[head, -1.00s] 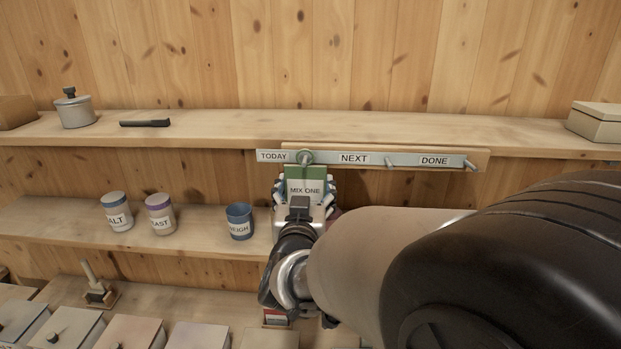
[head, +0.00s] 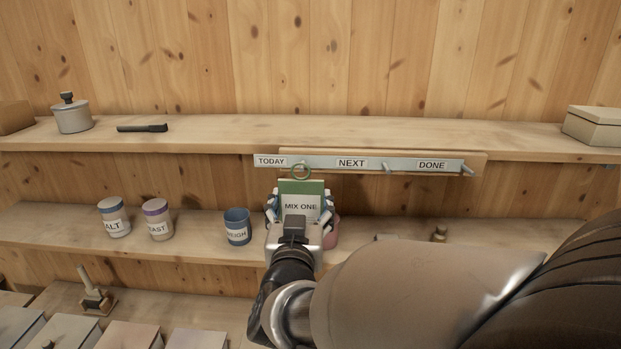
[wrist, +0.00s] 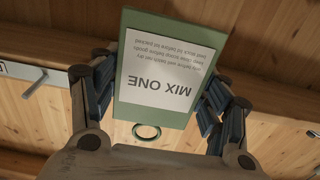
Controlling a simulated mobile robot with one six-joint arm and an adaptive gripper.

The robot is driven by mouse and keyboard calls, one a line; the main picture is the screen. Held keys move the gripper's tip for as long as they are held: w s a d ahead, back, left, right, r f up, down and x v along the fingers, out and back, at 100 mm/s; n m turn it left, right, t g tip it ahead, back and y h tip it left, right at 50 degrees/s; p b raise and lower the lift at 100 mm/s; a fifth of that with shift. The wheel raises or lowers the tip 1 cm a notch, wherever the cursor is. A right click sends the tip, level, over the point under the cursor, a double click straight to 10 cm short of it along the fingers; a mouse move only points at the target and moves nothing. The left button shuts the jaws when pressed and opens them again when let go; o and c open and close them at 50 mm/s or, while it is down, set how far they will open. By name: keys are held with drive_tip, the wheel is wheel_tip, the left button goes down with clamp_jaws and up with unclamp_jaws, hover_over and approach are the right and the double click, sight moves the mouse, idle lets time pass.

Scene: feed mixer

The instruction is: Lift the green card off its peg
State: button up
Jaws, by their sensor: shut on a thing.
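The green card (head: 300,187), with a white "MIX ONE" label, is held between the fingers of my gripper (head: 300,204). In the wrist view the card (wrist: 125,60) appears upside down, with a finger pad along each side. Its green ring (wrist: 147,131) shows there with no peg through it. In the head view the ring (head: 301,173) overlaps the lower edge of the grey peg rail (head: 325,163), near the "TODAY" label (head: 271,161). The peg there is hard to make out behind the ring.
The rail is fixed along the upper shelf (head: 420,136), with bare pegs (head: 386,168) by "NEXT" and "DONE". Labelled cups (head: 157,219) and a blue cup (head: 237,227) stand on the lower shelf left of my gripper. A pinkish object is partly hidden behind my gripper.

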drive_tip(key=shift+s+r, duration=0.1)
drive_tip(key=shift+s, duration=0.25)
drive_tip(key=shift+s+a, duration=0.1)
drive_tip(key=shift+s, duration=2.35)
